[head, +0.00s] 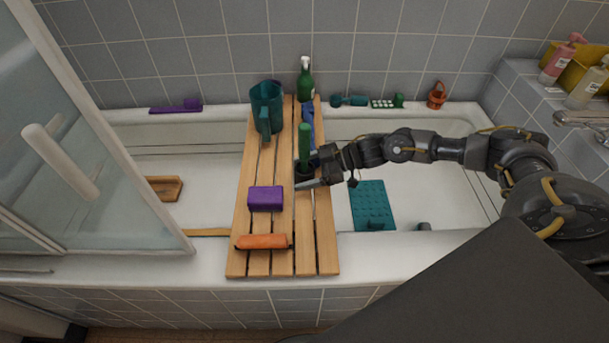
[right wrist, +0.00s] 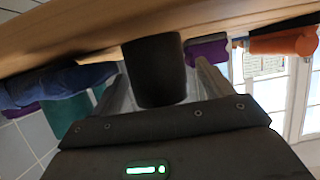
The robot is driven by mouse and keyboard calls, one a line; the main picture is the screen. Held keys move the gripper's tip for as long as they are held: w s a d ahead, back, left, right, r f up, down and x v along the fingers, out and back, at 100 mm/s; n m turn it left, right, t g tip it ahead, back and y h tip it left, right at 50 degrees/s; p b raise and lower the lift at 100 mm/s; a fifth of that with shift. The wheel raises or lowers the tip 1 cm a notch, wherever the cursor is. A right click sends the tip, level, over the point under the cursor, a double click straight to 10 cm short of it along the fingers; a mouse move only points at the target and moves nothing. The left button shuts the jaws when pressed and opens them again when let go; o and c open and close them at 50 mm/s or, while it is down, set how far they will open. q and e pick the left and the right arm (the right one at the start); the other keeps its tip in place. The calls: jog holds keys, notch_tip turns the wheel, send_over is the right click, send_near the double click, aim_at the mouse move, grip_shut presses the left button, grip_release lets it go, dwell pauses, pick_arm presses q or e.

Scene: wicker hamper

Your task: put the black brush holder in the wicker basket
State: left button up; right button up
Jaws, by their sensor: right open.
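The black brush holder (head: 303,168) stands on the slatted wooden board, partly hidden by my right gripper. A green upright thing (head: 305,140) shows just above it; I cannot tell whether it stands in the holder. My right gripper (head: 308,177) reaches in from the right at the holder. In the right wrist view the holder is a dark cylinder (right wrist: 155,70) between the two fingers of my open gripper (right wrist: 160,88), with a gap visible at the right finger. I see no clear wicker basket; a small orange-brown handled container (head: 437,96) sits on the tub's far rim. My left gripper is out of view.
The wooden board (head: 240,225) spans the bathtub. A teal mat (head: 372,200) lies in the tub. A glass screen (head: 100,130) stands at left.

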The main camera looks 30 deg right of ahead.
aim_at(305, 163)
jog(key=shift+c, duration=0.3)
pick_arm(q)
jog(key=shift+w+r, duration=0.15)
pick_arm(e)
jog(key=c, duration=1)
jog(key=shift+r, duration=0.1)
jog(key=shift+c, duration=0.2)
jog(key=shift+r, duration=1.5)
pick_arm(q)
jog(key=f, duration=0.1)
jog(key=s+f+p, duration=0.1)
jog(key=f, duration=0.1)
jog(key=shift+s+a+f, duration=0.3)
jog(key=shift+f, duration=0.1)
pick_arm(e)
jog(key=s+d+r, duration=0.1)
jog(key=s+r, duration=0.9)
jog(key=s, duration=0.4)
jog(key=shift+d, duration=0.25)
